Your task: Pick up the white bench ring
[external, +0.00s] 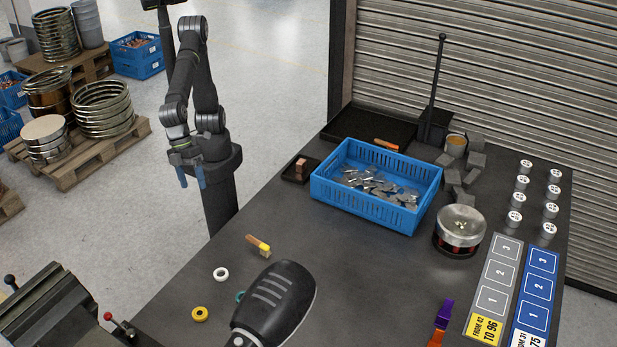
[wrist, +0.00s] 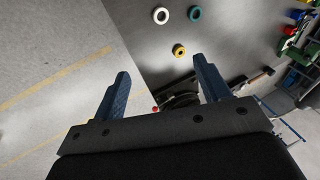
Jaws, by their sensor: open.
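The white bench ring (external: 215,275) lies flat on the dark bench near its left edge. It also shows at the top of the wrist view (wrist: 155,16). My gripper (external: 192,186) is open and empty, its two blue fingers pointing down near the bench's left edge, well apart from the ring. In the wrist view, my gripper (wrist: 161,66) has its fingers spread wide with nothing between them. The ring lies ahead of the fingertips there.
A yellow ring (external: 194,315) and a teal ring (external: 238,298) lie near the white one; a black ribbed object (external: 275,305) partly hides the teal ring in the external view. A yellow-tipped wooden-handled tool (external: 257,244) and a blue crate (external: 353,202) are farther back.

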